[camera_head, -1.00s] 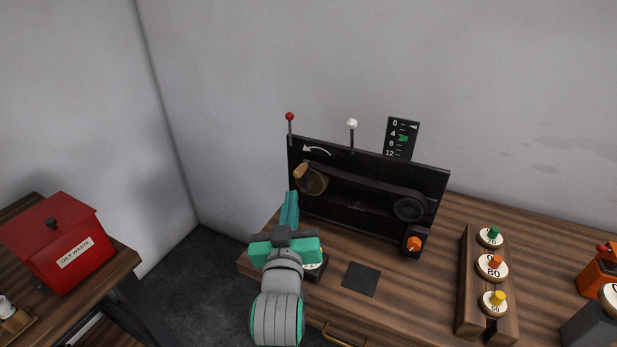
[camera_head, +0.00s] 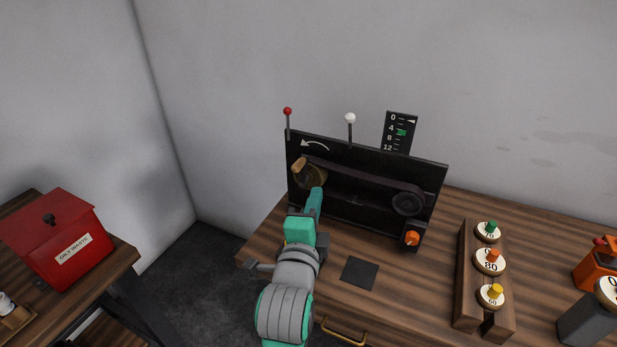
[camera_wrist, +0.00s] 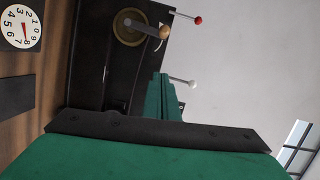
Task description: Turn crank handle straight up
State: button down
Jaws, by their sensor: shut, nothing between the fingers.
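The crank's wooden handle (camera_head: 298,165) sits at the upper left of a brass-coloured wheel (camera_head: 314,177) on the black upright panel. In the wrist view the wheel (camera_wrist: 127,29) and handle (camera_wrist: 165,32) show near the top, and the picture is turned on its side. My gripper (camera_head: 316,194) is shut and empty, with green fingers. In the head view its tips overlap the lower edge of the wheel, below and right of the handle. In the wrist view the fingertips (camera_wrist: 160,80) are apart from the handle. I cannot tell whether they touch the wheel.
A belt runs from the wheel to a dark pulley (camera_head: 406,203). A red-tipped lever (camera_head: 287,112) and a white-tipped lever (camera_head: 350,119) stand above the panel. An orange knob (camera_head: 411,238) sits at lower right. A white dial (camera_wrist: 21,27) shows in the wrist view.

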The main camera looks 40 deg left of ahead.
aim_at(303, 165)
jog(key=w+a, duration=0.8)
jog(key=shift+f, duration=0.35)
jog(key=shift+a+r+n, duration=0.1)
jog(key=shift+a+n, duration=0.4)
jog(key=shift+a, duration=0.3)
jog(key=shift+d, duration=0.15)
